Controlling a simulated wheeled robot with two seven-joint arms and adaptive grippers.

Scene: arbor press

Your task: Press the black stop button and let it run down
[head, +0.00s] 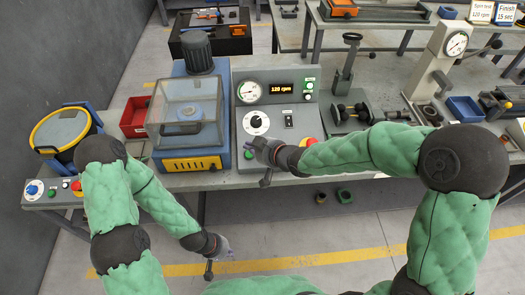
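The grey control panel (240,125) stands on the bench. Its display (282,89) reads 120 rpm. A round gauge (250,92), a black knob on a white dial (256,122) and a small switch (289,117) are on its face. Small round buttons (308,86) sit right of the display. I cannot make out a black stop button for certain. My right gripper (256,149) is at the panel's lower front, hiding part of it; contact and finger opening are unclear. My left gripper (220,256) hangs low in front of the bench, away from the panel, its opening unclear.
A clear-covered blue machine (188,110) stands left of the panel. A red-and-yellow emergency button (308,142) is partly behind my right arm. A red bin (135,117) is farther left. A vise-like fixture (352,109) and press (436,60) stand right.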

